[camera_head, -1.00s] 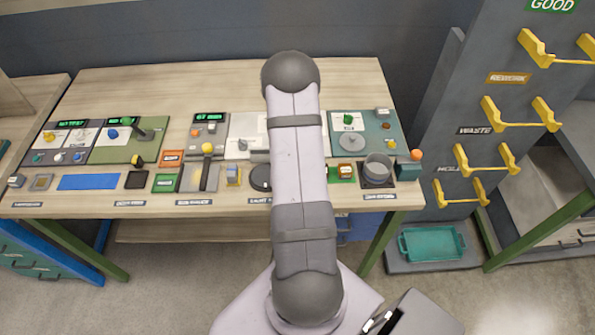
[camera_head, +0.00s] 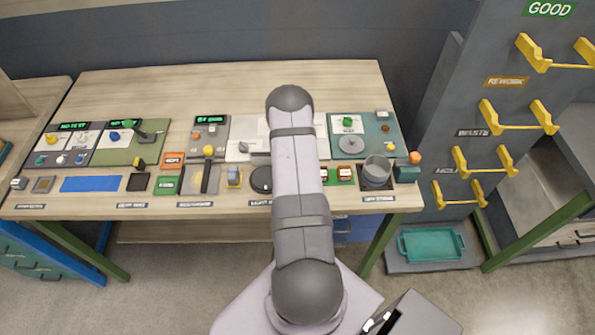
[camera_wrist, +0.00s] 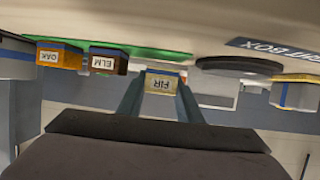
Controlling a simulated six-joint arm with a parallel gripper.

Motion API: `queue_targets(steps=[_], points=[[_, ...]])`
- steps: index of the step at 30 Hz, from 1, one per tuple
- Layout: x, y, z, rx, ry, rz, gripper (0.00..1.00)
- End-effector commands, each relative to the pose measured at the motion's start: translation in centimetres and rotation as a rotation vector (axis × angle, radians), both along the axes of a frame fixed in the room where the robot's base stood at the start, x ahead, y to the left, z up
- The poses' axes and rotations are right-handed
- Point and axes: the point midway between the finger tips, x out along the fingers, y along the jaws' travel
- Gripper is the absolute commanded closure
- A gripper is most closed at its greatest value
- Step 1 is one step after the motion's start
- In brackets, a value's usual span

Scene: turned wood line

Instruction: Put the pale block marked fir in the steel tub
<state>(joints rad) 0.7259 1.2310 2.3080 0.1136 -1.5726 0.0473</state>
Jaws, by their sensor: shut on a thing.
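The pale block marked FIR (camera_wrist: 162,82) sits between the two fingers of my gripper (camera_wrist: 160,87) in the wrist view, its label facing the camera. My gripper is shut on it. I cannot tell whether the block touches the surface behind it. In the head view my arm hides the gripper and this block. The steel tub (camera_head: 376,171) is a grey round vessel near the bench's front right edge, on a dark square base.
An orange block marked OAK (camera_wrist: 59,57) and a brown block marked ELM (camera_wrist: 108,61) are by the green mat (camera_wrist: 150,52). A black disc (camera_wrist: 240,66) is on the other side. An orange-topped teal box (camera_head: 408,171) stands right of the tub. A teal tray (camera_head: 432,243) lies low at right.

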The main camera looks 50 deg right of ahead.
Motion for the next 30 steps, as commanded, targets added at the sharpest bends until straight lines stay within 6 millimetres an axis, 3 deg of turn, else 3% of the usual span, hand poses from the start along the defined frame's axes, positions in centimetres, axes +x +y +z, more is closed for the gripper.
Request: queue_targets(steps=[6, 21, 22, 23, 24, 30], points=[[0.0, 0.0, -1.1, 0.0, 0.0, 0.0, 0.89], [0.0, 0.0, -1.9, 0.0, 0.0, 0.0, 0.89], [0.0, 0.0, -1.7, 0.0, 0.0, 0.0, 0.61], [0.0, 0.0, -1.7, 0.0, 0.0, 0.0, 0.54], [0.0, 0.0, -1.7, 0.0, 0.0, 0.0, 0.49], [0.0, 0.0, -1.7, 0.0, 0.0, 0.0, 0.49]])
